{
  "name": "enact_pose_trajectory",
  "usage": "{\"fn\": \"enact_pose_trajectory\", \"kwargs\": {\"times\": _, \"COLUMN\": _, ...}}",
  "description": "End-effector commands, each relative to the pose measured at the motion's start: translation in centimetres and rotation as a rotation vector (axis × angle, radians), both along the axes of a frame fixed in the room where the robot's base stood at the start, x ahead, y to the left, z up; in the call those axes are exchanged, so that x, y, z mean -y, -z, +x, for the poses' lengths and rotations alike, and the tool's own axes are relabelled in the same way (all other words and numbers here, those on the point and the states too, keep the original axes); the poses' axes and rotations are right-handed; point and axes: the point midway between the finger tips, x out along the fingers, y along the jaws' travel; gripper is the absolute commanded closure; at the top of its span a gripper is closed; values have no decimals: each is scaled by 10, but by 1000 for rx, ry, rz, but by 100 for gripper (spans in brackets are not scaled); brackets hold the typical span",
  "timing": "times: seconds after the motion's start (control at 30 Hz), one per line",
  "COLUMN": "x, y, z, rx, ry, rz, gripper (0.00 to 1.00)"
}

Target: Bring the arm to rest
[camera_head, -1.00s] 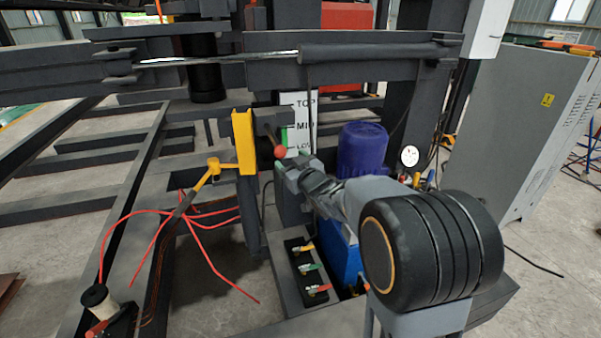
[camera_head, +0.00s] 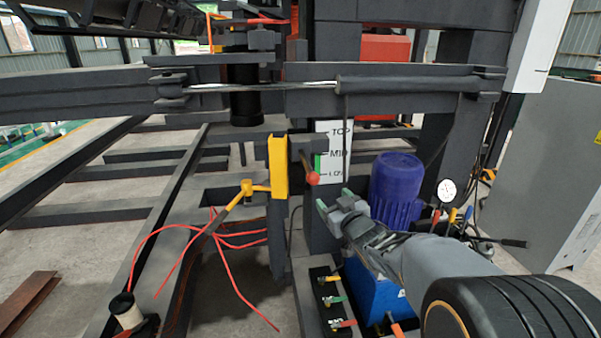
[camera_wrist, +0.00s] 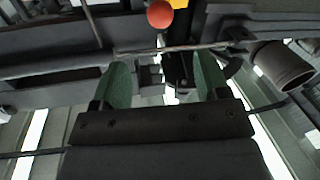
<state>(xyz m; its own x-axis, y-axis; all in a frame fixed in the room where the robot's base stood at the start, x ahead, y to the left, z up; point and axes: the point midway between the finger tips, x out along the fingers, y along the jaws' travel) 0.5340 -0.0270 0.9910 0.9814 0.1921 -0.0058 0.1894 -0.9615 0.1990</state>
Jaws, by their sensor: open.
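My gripper (camera_head: 334,204) is in front of the machine in the head view, just below and right of a lever with a red ball knob (camera_head: 313,178). In the wrist view my gripper (camera_wrist: 162,84) shows two green fingers spread apart with nothing held between them. The red knob (camera_wrist: 160,14) appears at the top of the wrist view, beyond the fingertips and apart from them. My arm reaches in from the lower right of the head view.
A yellow bracket (camera_head: 278,165) stands left of the lever, beside a TOP/MID/LOW plate (camera_head: 334,150). Small valves (camera_head: 331,300) sit below. Red wires (camera_head: 235,290) spread at left.

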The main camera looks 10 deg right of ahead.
Motion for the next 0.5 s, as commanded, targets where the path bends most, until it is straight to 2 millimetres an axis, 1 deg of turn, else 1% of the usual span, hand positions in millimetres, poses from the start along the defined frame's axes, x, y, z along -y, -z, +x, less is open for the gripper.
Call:
{"fn": "enact_pose_trajectory", "kwargs": {"times": 0.07, "x": 4, "y": 7, "z": 1, "rx": -38, "ry": 21, "rz": -16, "gripper": 31}}
{"fn": "enact_pose_trajectory", "kwargs": {"times": 0.13, "x": 12, "y": 21, "z": 0, "rx": -110, "ry": 65, "rz": -32, "gripper": 31}}
{"fn": "enact_pose_trajectory", "kwargs": {"times": 0.17, "x": 17, "y": 30, "z": -1, "rx": -156, "ry": 93, "rz": -38, "gripper": 31}}
{"fn": "enact_pose_trajectory", "kwargs": {"times": 0.2, "x": 24, "y": 44, "z": -4, "rx": -229, "ry": 134, "rz": -46, "gripper": 31}}
{"fn": "enact_pose_trajectory", "kwargs": {"times": 0.27, "x": 36, "y": 64, "z": -14, "rx": -353, "ry": 205, "rz": -54, "gripper": 31}}
{"fn": "enact_pose_trajectory", "kwargs": {"times": 0.3, "x": 42, "y": 72, "z": -24, "rx": -440, "ry": 250, "rz": -57, "gripper": 31}}
{"fn": "enact_pose_trajectory", "kwargs": {"times": 0.37, "x": 48, "y": 80, "z": -44, "rx": -578, "ry": 312, "rz": -57, "gripper": 31}}
{"fn": "enact_pose_trajectory", "kwargs": {"times": 0.47, "x": 46, "y": 82, "z": -85, "rx": -802, "ry": 380, "rz": -44, "gripper": 31}}
{"fn": "enact_pose_trajectory", "kwargs": {"times": 0.5, "x": 43, "y": 79, "z": -103, "rx": -889, "ry": 397, "rz": -34, "gripper": 31}}
